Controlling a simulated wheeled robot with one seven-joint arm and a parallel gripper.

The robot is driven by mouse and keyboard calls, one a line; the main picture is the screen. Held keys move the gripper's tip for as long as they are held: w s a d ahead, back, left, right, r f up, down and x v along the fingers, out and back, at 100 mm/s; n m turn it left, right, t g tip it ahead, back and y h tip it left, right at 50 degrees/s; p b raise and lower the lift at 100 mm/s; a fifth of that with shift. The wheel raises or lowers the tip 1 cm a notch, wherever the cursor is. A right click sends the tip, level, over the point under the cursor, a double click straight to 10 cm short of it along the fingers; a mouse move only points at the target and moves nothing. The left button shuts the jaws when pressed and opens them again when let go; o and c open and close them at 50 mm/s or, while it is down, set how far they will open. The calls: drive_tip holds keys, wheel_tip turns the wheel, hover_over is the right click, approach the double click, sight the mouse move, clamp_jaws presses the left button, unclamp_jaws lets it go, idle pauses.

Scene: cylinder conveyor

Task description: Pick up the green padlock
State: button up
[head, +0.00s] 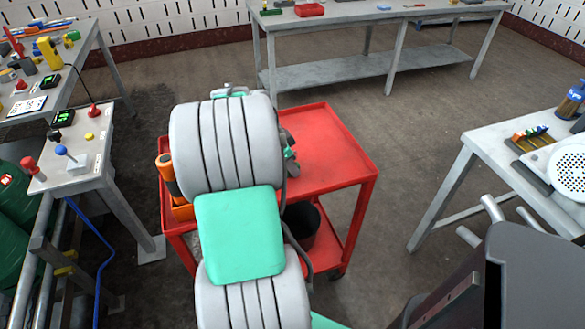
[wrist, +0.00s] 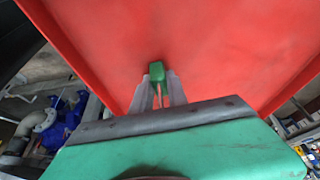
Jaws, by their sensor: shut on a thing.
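The green padlock (wrist: 157,70) shows in the wrist view as a small green block with a thin shackle below it. My gripper (wrist: 159,82) is shut on it, with a grey finger on either side. Behind them in the wrist view is the flat red surface of the cart (wrist: 220,50). I cannot tell whether the padlock touches that surface. In the head view my arm hides the padlock and the fingers. It reaches over the red cart (head: 345,160).
An orange tool (head: 167,172) stands at the cart's left side, and a black bin (head: 300,228) sits on its lower shelf. A control box (head: 75,170) and bench are left, a grey table (head: 480,145) right, and a long bench (head: 345,20) behind. The cart top's right part is clear.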

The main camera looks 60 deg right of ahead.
clamp_jaws()
